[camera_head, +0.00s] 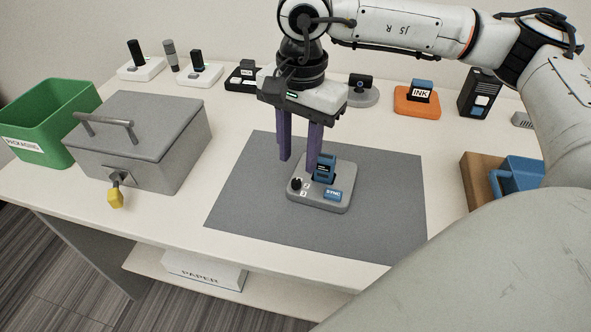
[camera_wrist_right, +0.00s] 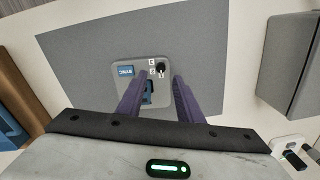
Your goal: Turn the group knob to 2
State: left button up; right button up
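A grey dock (camera_head: 321,198) lies on the dark grey mat, with a blue SYNC button (camera_head: 333,194) and a blue module (camera_head: 325,167) standing in its slot. The small black group knob (camera_head: 296,184) is at the dock's left end, beside small white number labels. The knob also shows in the right wrist view (camera_wrist_right: 161,69), near the tip of the right-hand finger; its pointer setting is too small to read. My right gripper (camera_head: 298,163) has its purple fingers apart and empty, pointing down over the dock's far side. My left gripper is out of view.
A grey lidded box (camera_head: 150,150) with a yellow-tagged latch and a green bin (camera_head: 50,115) stand left. Small devices line the back, including an orange INK stand (camera_head: 416,104). A brown box with a blue tray (camera_head: 520,172) is right. The mat (camera_head: 250,205) is clear around the dock.

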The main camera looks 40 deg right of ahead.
aim_at(297, 180)
notch_tip(297, 180, down, 6)
jog(key=shift+w+r, duration=0.1)
grip_shut()
